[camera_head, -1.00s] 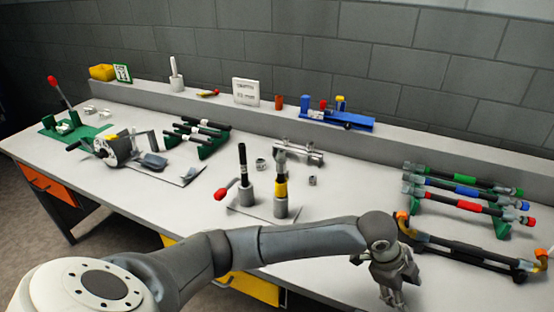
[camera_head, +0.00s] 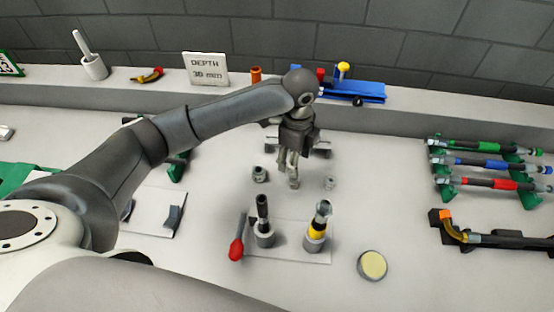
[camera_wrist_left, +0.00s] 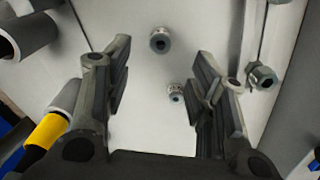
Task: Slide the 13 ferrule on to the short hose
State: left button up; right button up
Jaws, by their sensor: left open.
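Two small grey metal ferrules stand on the table, one left (camera_head: 260,174) and one right (camera_head: 330,183) of my left gripper (camera_head: 288,175). No size marking is readable, so I cannot tell which is 13. The left wrist view shows two ferrules (camera_wrist_left: 160,40) (camera_wrist_left: 175,92) between the spread fingers of my left gripper (camera_wrist_left: 162,72), which is open and empty. A black hose (camera_head: 262,208) and a yellow-banded hose (camera_head: 319,224) stand upright in grey holders in front of the gripper. I cannot tell which is the short hose. My right gripper is out of view.
A red-handled tool (camera_head: 237,247) and a round yellowish disc (camera_head: 372,265) flank the hose holders. A metal fixture (camera_head: 322,147) is partly hidden behind my gripper. Racked hoses (camera_head: 487,165) lie at right. A depth sign (camera_head: 206,69) and blue tool (camera_head: 352,90) sit on the back ledge.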

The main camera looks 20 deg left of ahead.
pick_arm(q)
send_over(294, 179)
jog(key=s, duration=0.2)
jog(key=f, duration=0.2)
jog(key=d+f, duration=0.1)
jog(key=f, duration=0.1)
jog(key=shift+w+f, duration=0.1)
jog(key=shift+f, duration=0.1)
jog(key=shift+w+a+f+p, duration=0.15)
jog(key=shift+a+f+p, duration=0.2)
jog(key=shift+f, duration=0.25)
notch_tip(294, 179, down, 3)
jog(key=shift+w+f+p, duration=0.1)
jog(key=shift+w+p, duration=0.05)
jog(key=shift+p, duration=0.4)
jog(key=shift+f, duration=0.7)
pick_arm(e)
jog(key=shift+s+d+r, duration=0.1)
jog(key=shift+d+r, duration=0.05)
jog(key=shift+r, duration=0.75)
pick_arm(q)
jog(key=shift+c, duration=0.3)
jog(key=c, duration=1.1)
